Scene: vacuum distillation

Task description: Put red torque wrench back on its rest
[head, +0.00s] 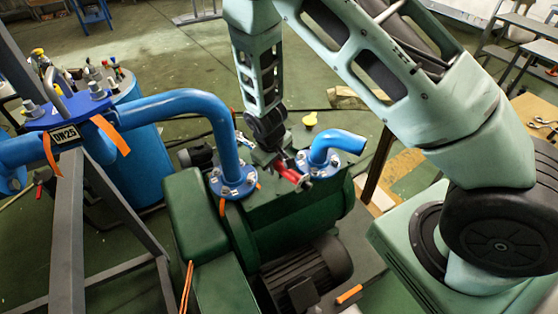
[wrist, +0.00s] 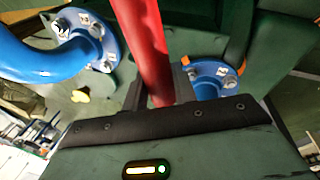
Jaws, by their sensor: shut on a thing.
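The red torque wrench (head: 289,174) shows in the head view between two blue pipe flanges on top of the green machine. In the wrist view its red shaft (wrist: 148,45) runs from the top edge down between my gripper's dark fingers. My gripper (head: 276,161) is shut on the wrench. It also shows in the wrist view (wrist: 153,98), where its body hides the lower end of the wrench. I cannot make out the wrench's rest in either view.
The right flange with a short blue elbow (head: 326,165) stands close beside the wrench. The left flange (head: 234,181) carries a tall blue pipe (head: 222,125). A black motor (head: 305,270) is in front. A grey frame (head: 70,235) stands at left. A yellow object (head: 310,119) lies behind.

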